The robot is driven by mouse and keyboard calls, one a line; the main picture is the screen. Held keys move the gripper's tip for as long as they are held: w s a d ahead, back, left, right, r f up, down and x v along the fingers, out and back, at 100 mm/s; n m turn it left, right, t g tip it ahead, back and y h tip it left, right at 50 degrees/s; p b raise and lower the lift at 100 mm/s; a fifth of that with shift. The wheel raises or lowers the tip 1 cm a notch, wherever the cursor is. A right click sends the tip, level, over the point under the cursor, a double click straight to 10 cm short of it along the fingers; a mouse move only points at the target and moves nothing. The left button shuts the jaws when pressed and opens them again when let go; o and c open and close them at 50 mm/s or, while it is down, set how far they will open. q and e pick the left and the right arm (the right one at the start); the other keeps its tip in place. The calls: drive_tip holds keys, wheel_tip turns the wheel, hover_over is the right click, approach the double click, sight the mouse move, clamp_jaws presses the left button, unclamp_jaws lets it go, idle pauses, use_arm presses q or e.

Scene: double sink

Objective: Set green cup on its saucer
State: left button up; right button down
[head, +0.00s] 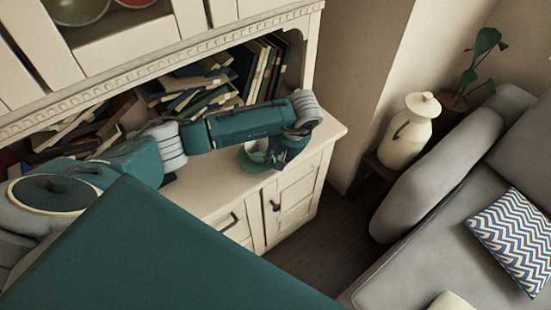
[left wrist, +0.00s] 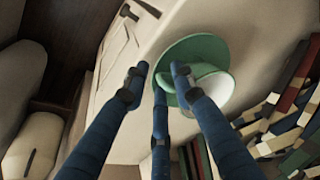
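A green saucer (left wrist: 188,49) lies on the cream cabinet top in the left wrist view. A green cup with a pale inside (left wrist: 215,88) overlaps the saucer's lower right part there; I cannot tell whether it rests on it. In the head view the green ware (head: 255,158) shows partly behind my left gripper (head: 287,155). My left gripper's dark blue fingers (left wrist: 158,80) are spread apart, with nothing visibly clamped between their tips. The tips are close to the saucer's left edge and the cup. My right gripper is not in view.
Books (head: 215,85) fill the shelf behind the cabinet top (head: 325,135). In the head view, a cream lidded jug (head: 407,135) stands right of the cabinet, beside a grey sofa (head: 430,255). The cabinet's right end is bare.

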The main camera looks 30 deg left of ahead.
use_arm(q)
drive_tip(key=shift+r, duration=0.1)
drive_tip(key=shift+r+p, duration=0.25)
drive_tip(key=shift+p, duration=0.1)
drive_tip(key=shift+d+r, duration=0.1)
drive_tip(key=shift+r, duration=0.15)
drive_tip(key=b+v, duration=0.3)
drive_tip(key=v, duration=0.8)
drive_tip(key=shift+r, duration=0.2)
